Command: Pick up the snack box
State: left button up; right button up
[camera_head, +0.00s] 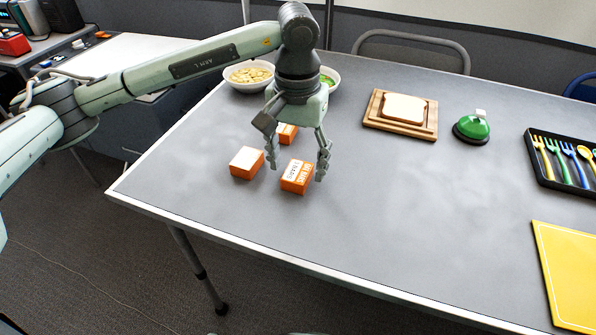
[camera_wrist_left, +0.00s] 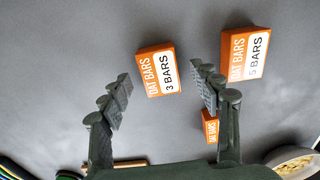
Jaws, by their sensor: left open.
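Three orange oat bar boxes with white labels are on the grey table. The nearest box (camera_head: 297,178) has its label up, and in the left wrist view it reads as the 3 bars box (camera_wrist_left: 159,72). The 5 bars box (camera_head: 246,164) lies to its left and is at upper right in the left wrist view (camera_wrist_left: 244,55). A smaller-looking box (camera_head: 288,133) is behind, partly hidden by my gripper; it also shows in the left wrist view (camera_wrist_left: 210,127). My left gripper (camera_head: 297,170) is open, pointing down, its fingers spread either side of the 3 bars box.
Two white bowls, one with yellow food (camera_head: 248,76), stand behind the gripper. A wooden board (camera_head: 428,130) with bread, a green domed object (camera_head: 472,128), a black cutlery tray (camera_head: 543,180) and a yellow board (camera_head: 565,265) lie to the right. The front middle table is clear.

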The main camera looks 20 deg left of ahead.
pick_arm(q)
jog(key=shift+f, duration=0.75)
jog(key=c, duration=1.3)
jog(key=shift+o, duration=0.2)
jog(key=shift+r, duration=0.15)
